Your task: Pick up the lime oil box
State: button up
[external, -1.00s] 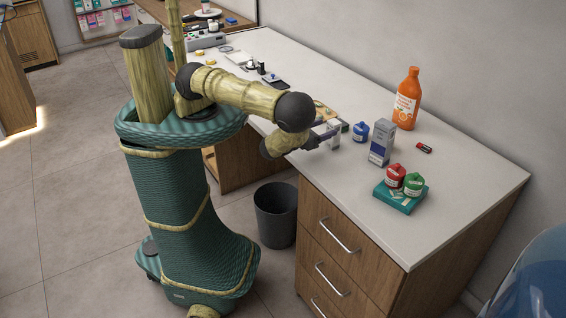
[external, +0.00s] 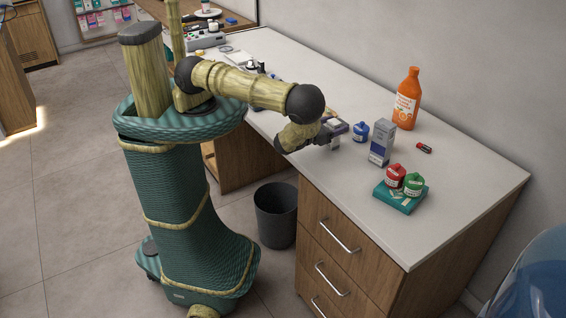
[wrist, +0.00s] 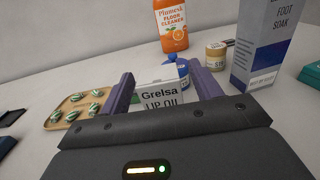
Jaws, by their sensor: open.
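The lime oil box (wrist: 160,97) is white with the word "Grelsa" on its face and a second line ending in "OIL"; its lower part is hidden by my gripper body in the wrist view. It stands on the counter near the front edge, partly covered by my gripper in the external view (external: 335,143). My gripper (wrist: 164,88) is open, with one purple-grey finger on each side of the box and the box between them.
Behind the box are a blue jar (external: 361,132) and an orange floor cleaner bottle (external: 406,100). The foot soak box (external: 381,143) stands to the right. Red and green jars sit on a teal box (external: 399,198). A wooden tray (wrist: 76,110) lies left.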

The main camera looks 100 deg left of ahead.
jog(key=c, duration=1.1)
notch_tip(320, 180, up, 10)
jog(key=shift+b, duration=0.4)
